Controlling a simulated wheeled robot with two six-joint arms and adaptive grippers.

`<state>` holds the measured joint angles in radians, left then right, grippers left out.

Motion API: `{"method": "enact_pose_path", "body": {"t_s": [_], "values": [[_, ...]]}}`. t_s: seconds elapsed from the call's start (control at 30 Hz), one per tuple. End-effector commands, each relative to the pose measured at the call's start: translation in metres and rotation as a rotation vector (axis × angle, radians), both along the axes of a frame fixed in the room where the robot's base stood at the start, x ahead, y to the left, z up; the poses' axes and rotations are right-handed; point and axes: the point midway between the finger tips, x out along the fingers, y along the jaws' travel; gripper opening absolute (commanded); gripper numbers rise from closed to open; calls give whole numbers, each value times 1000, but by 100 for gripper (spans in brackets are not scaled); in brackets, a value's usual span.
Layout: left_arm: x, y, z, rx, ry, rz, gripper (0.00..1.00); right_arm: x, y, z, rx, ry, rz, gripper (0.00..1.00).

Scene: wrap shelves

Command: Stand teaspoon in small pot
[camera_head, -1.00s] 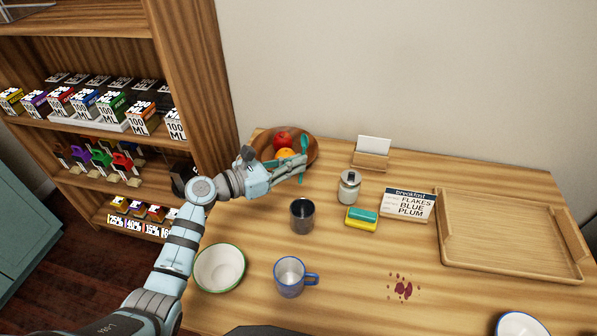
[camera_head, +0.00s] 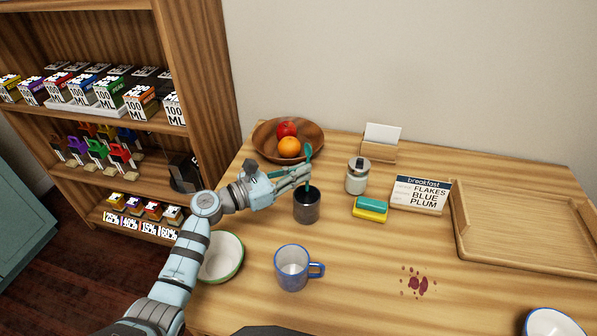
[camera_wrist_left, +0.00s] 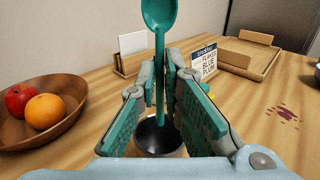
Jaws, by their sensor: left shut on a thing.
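The teal teaspoon (camera_head: 308,153) is upright, bowl end up, and my left gripper (camera_head: 303,172) is shut on its handle. In the left wrist view the teaspoon (camera_wrist_left: 159,14) stands between the finger pads, and its handle runs down toward the dark pot. The small dark grey pot (camera_head: 306,210) stands on the table just below the gripper; its opening also shows in the left wrist view (camera_wrist_left: 157,138). The handle's lower end lines up with the pot's mouth, but I cannot tell how far inside it is. My right gripper is not in view.
A blue mug (camera_head: 292,270) and a green-rimmed bowl (camera_head: 240,262) stand in front. A wooden fruit bowl (camera_head: 262,140) is behind. A lidded jar (camera_head: 356,180), a sponge (camera_head: 370,213), a breakfast sign (camera_head: 420,195) and a wooden tray (camera_head: 462,235) are right. A red stain (camera_head: 418,283) marks the table.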

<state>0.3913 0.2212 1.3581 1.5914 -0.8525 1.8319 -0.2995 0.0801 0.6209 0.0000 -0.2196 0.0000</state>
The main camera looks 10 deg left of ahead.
Motion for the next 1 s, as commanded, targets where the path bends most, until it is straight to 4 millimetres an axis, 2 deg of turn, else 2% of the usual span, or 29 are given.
{"method": "enact_pose_path", "body": {"t_s": [0.03,0.5,0.87,0.9,1.0], "values": [[0,0,-11,0,1,0,0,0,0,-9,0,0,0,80],[0,0,-61,0,0,0,0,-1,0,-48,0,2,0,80],[0,0,-64,1,-1,0,0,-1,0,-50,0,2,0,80],[0,0,-64,1,-1,0,13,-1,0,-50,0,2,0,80],[0,0,-64,0,0,0,29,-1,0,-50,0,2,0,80]]}}
